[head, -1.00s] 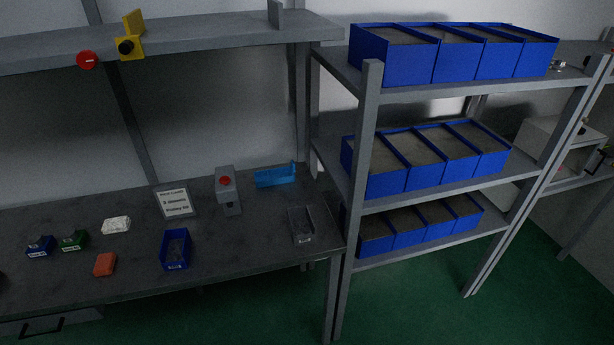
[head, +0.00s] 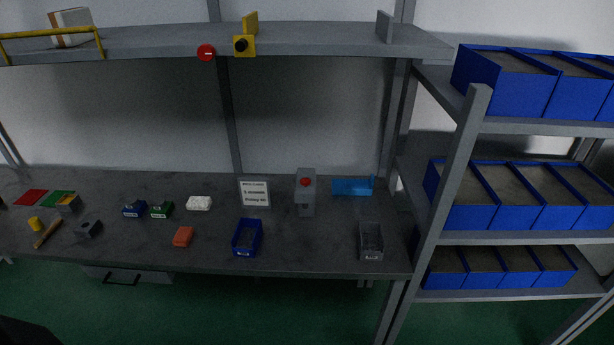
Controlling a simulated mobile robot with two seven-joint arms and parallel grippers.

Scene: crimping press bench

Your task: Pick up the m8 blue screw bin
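A blue open bin (head: 247,238) with a small pale label on its front stands on the grey workbench, right of the middle of the bench top. The label is too small to read, so I cannot tell whether it says M8. A small blue labelled box (head: 134,209) stands further left, beside a small green one (head: 160,209). A grey bin (head: 370,241) stands near the bench's right end. Neither of my grippers shows in the head view.
The workbench (head: 310,257) has a shelf above it. A grey press-like device (head: 305,193), a sign (head: 255,193), an orange block (head: 183,236) and a light blue holder (head: 353,187) are on it. A rack with large blue bins (head: 468,200) stands at right. Green floor is clear in front.

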